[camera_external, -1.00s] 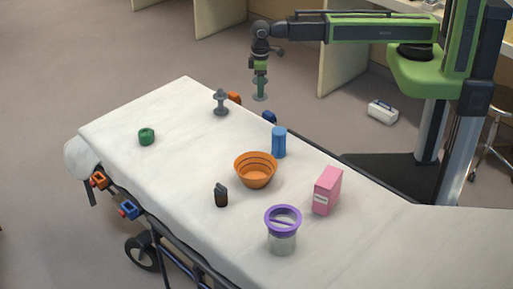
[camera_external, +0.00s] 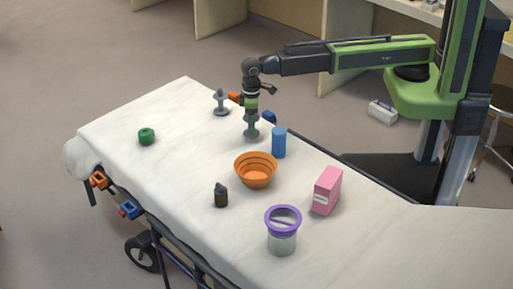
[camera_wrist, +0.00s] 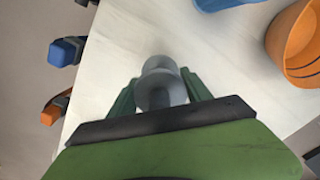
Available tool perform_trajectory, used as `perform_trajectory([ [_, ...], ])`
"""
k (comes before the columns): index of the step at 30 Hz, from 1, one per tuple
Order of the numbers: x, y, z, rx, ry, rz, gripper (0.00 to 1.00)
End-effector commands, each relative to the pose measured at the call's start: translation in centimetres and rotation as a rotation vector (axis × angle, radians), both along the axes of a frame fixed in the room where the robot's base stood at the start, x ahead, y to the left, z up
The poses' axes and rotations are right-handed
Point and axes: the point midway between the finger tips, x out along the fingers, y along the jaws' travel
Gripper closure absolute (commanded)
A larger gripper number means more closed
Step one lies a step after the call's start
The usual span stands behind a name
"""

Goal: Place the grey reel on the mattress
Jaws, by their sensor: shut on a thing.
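My gripper (camera_external: 251,118) points down over the far side of the white mattress (camera_external: 180,150), left of the blue cylinder. It is shut on the grey reel (camera_external: 251,133), whose flared lower end shows below the fingers. In the wrist view the reel (camera_wrist: 157,88) sits between the two green fingers. The reel's lower end is at or just above the mattress; I cannot tell whether it touches.
Near the reel stand another grey spool-shaped thing (camera_external: 221,104), a blue cylinder (camera_external: 279,142) and an orange bowl (camera_external: 256,170). Bare mattress lies left of the bowl.

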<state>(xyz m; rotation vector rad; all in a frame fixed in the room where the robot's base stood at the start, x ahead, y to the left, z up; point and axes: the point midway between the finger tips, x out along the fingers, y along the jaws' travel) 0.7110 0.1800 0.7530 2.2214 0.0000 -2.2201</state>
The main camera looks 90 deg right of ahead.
Motion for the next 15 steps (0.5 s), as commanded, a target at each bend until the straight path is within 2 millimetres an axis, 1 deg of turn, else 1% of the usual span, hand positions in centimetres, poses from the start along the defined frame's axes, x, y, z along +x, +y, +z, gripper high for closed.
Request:
perform_trajectory([
  [1,0.00,-0.01,-1.83,0.000,0.000,0.000,0.85],
  [2,0.00,-0.02,-2.06,0.000,0.000,0.000,0.85],
  [8,0.00,-0.03,-1.60,0.000,0.000,0.000,0.85],
  [14,0.00,-0.03,-2.18,0.000,0.000,0.000,0.85],
  [15,0.00,-0.03,-2.03,0.000,0.000,0.000,0.39],
])
